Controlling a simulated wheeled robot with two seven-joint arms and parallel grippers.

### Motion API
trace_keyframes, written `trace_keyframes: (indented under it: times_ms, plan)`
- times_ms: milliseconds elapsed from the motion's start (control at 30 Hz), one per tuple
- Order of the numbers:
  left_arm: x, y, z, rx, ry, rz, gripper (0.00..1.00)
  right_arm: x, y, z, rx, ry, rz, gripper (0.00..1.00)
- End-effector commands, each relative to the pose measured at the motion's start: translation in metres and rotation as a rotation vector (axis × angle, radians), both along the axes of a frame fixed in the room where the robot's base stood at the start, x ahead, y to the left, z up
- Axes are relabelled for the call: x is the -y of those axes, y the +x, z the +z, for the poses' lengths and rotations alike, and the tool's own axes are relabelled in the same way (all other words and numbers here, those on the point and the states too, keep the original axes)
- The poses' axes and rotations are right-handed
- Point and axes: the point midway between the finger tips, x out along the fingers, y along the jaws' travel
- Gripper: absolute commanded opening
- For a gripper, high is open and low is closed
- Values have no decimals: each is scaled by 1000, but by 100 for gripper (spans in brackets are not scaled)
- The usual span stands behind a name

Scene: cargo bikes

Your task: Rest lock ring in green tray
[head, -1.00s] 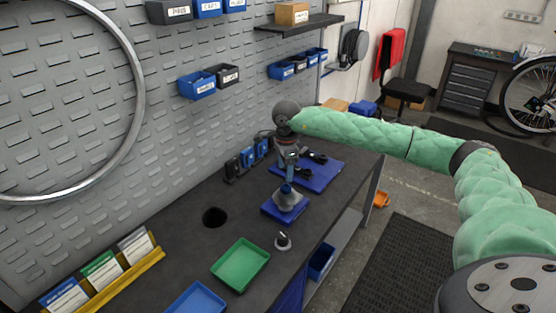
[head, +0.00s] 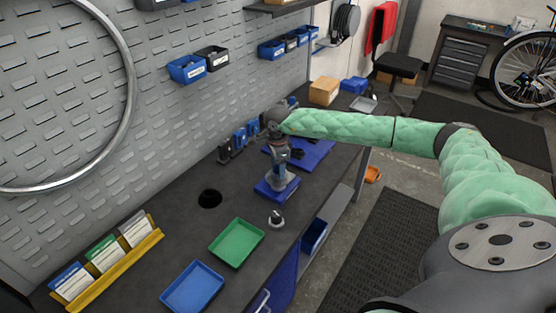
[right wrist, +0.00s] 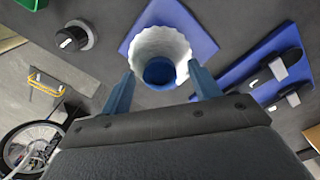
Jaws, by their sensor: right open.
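The green tray (head: 237,243) lies empty on the dark bench, left of and nearer than my right gripper in the head view. My right gripper (head: 280,170) is open above a blue mat (head: 268,193); its blue fingers (right wrist: 162,76) also show in the right wrist view. A pale scalloped ring-like piece (right wrist: 160,42), seemingly the lock ring, stands on the mat around a blue round core. The fingers point toward its two sides; I cannot tell whether they touch it. In the head view the gripper partly hides it. My left gripper is not in view.
A small stand with a black knob (head: 277,218) is between the green tray and the mat. A second blue mat (head: 312,152) with black tools lies behind the gripper.

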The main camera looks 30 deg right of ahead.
Motion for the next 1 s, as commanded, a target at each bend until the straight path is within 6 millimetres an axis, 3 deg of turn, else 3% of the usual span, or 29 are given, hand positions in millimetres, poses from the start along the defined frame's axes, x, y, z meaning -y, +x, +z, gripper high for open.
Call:
trace_keyframes:
  times_ms: [233, 467, 500, 533, 700, 1000]
  plan:
    - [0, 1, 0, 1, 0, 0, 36, 0, 0, -1, 0, 0, 0, 62]
    - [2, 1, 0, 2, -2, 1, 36, 0, 0, 0, 0, 0, 0, 17]
    - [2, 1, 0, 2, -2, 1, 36, 0, 0, 0, 0, 0, 0, 14]
    - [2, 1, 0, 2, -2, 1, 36, 0, 0, 0, 0, 0, 0, 32]
    - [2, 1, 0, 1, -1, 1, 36, 0, 0, 0, 0, 0, 0, 0]
    - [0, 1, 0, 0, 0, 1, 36, 0, 0, 3, 1, 0, 0, 0]
